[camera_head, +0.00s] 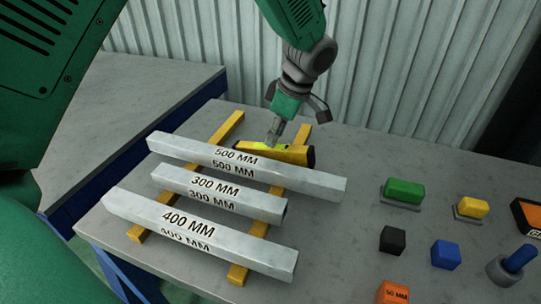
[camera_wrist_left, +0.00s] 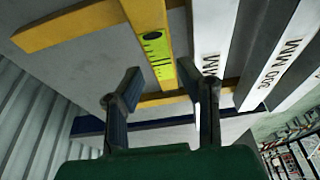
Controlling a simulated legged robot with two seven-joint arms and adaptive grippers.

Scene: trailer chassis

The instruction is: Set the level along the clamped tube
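The level (camera_head: 290,155), a yellow bar with a bright green face and a dark end, lies just behind the 500 MM tube (camera_head: 310,181), roughly along it. In the left wrist view the level (camera_wrist_left: 153,40) shows its green face and a dark round spot. My left gripper (camera_head: 276,138) is above the level, fingers pointing down. In the wrist view its two fingers (camera_wrist_left: 160,78) are apart, with the level between them in the picture; contact is not visible. I cannot tell which tube is clamped. My right gripper is not in view.
A 300 MM tube (camera_head: 262,205) and a 400 MM tube (camera_head: 252,248) lie in front, across two yellow bars (camera_head: 229,127). Green (camera_head: 404,190), yellow (camera_head: 473,206), black (camera_head: 392,239), blue (camera_head: 446,254) and orange (camera_head: 393,293) blocks stand at right. A corrugated wall (camera_head: 400,65) rises behind.

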